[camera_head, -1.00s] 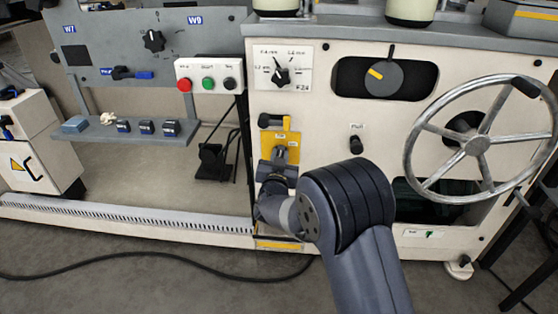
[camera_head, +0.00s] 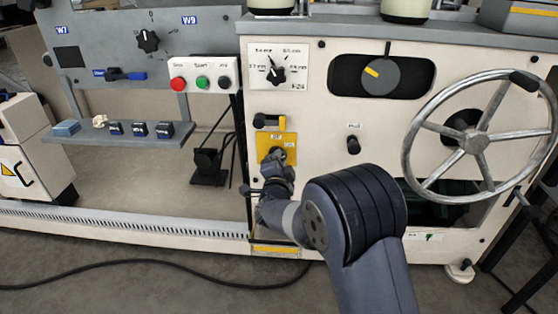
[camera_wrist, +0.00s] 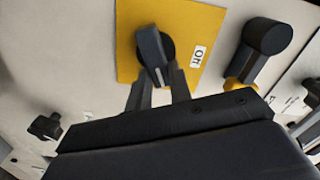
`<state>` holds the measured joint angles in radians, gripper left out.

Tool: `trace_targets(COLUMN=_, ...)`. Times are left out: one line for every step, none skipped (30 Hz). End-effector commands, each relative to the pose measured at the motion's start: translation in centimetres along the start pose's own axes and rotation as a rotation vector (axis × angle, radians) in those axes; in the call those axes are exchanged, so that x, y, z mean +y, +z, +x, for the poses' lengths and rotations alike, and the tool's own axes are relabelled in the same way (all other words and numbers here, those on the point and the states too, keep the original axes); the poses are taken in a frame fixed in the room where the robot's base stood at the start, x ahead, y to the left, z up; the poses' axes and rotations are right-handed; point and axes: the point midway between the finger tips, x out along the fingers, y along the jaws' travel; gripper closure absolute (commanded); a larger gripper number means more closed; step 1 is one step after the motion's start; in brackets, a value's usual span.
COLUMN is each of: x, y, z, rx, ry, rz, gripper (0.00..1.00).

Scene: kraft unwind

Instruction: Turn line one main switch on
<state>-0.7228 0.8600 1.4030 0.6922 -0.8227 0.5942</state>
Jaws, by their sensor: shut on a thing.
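A yellow switch plate (camera_head: 289,144) is fixed on the cream machine front, left of centre. It also fills the upper middle of the wrist view (camera_wrist: 190,25). A dark rotary switch handle (camera_wrist: 152,45) sits on the plate, with a small white label reading "Off" (camera_wrist: 199,54) beside it. My gripper (camera_wrist: 160,78) is shut on the lower part of this handle, one finger on each side. In the head view my gripper (camera_head: 276,158) hides most of the handle. The handle stands slightly tilted in the wrist view.
A black lever with a yellow base (camera_wrist: 262,45) is close beside the plate. A dial (camera_head: 277,74), a three-button box (camera_head: 205,82) and a larger rotary knob (camera_head: 378,74) are above. A pull knob (camera_head: 353,145) and a large handwheel (camera_head: 475,140) are to the right.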

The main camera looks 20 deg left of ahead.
Motion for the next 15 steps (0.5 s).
trace_targets(x=0.13, y=-0.02, z=0.01, rx=0.0, ry=0.001, rz=0.043, gripper=1.0)
trace_targets(x=0.18, y=-0.02, z=0.01, rx=0.0, ry=0.001, rz=0.07, gripper=1.0)
trace_targets(x=0.24, y=-0.01, z=0.01, rx=0.0, ry=0.001, rz=0.106, gripper=1.0)
trace_targets(x=0.28, y=-0.01, z=0.01, rx=0.0, ry=0.001, rz=0.132, gripper=1.0)
trace_targets(x=0.33, y=0.0, z=0.01, rx=0.0, ry=0.001, rz=0.157, gripper=1.0)
trace_targets(x=0.39, y=0.01, z=0.01, rx=0.0, ry=0.001, rz=0.19, gripper=1.0)
trace_targets(x=0.43, y=0.02, z=0.01, rx=0.0, ry=0.001, rz=0.213, gripper=1.0)
trace_targets(x=0.47, y=0.03, z=0.01, rx=0.0, ry=0.001, rz=0.237, gripper=1.0)
trace_targets(x=0.52, y=0.05, z=0.01, rx=0.0, ry=0.001, rz=0.266, gripper=1.0)
trace_targets(x=0.55, y=0.06, z=0.01, rx=0.0, ry=0.001, rz=0.286, gripper=1.0)
trace_targets(x=0.59, y=0.07, z=0.01, rx=0.0, ry=0.002, rz=0.305, gripper=1.0)
trace_targets(x=0.63, y=0.08, z=0.01, rx=0.0, ry=0.002, rz=0.329, gripper=1.0)
trace_targets(x=0.66, y=0.09, z=0.01, rx=0.0, ry=0.002, rz=0.347, gripper=1.0)
trace_targets(x=0.69, y=0.1, z=0.01, rx=0.0, ry=0.002, rz=0.362, gripper=1.0)
trace_targets(x=0.73, y=0.12, z=0.01, rx=0.001, ry=0.002, rz=0.382, gripper=1.0)
